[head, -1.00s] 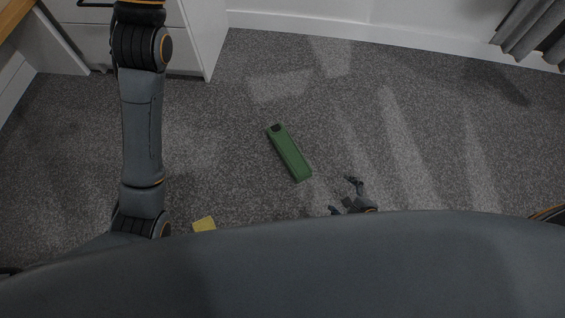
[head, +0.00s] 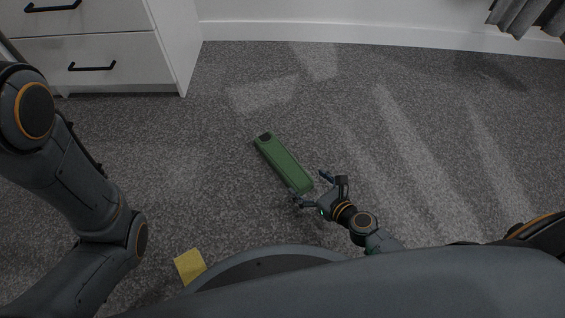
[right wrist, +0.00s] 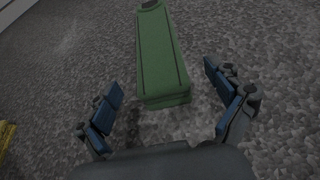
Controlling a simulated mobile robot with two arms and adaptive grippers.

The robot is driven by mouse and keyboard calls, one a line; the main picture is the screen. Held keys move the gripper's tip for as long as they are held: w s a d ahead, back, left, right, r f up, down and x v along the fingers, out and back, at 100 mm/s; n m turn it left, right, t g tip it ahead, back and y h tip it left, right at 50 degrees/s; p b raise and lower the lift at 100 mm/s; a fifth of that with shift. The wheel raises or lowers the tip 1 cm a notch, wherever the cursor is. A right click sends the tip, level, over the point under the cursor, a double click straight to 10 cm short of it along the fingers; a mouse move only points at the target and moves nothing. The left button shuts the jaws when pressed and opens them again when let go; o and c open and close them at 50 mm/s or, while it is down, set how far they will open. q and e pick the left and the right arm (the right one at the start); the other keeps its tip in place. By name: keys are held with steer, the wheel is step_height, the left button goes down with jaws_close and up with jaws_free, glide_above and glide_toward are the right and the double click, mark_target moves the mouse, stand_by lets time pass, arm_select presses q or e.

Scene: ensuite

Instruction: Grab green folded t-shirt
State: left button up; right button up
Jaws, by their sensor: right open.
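The green folded t-shirt (head: 284,163) is a long narrow bundle with a dark patch at its far end. It lies on the grey carpet in the middle of the head view. My right gripper (head: 309,186) is open at the near end of the t-shirt. In the right wrist view the t-shirt (right wrist: 163,60) runs away from me, and its near end lies ahead of and between the two spread fingers of the gripper (right wrist: 166,101). No grip on it shows. My left arm comes in at the left of the head view, but its gripper is out of view.
A yellow folded item (head: 189,265) lies on the carpet near my base. A white drawer unit (head: 110,58) stands at the back left. A grey curtain (head: 530,17) hangs at the back right. The carpet around the t-shirt is clear.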

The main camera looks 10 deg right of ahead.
mark_target(294, 171)
steer(key=b+x, duration=0.1)
steer(key=x, duration=0.6)
steer(key=shift+w+a, duration=0.3)
steer(key=shift+w, duration=0.05)
steer(key=c, duration=1.3)
steer(key=shift+c, duration=0.2)
steer(key=shift+r, duration=0.1)
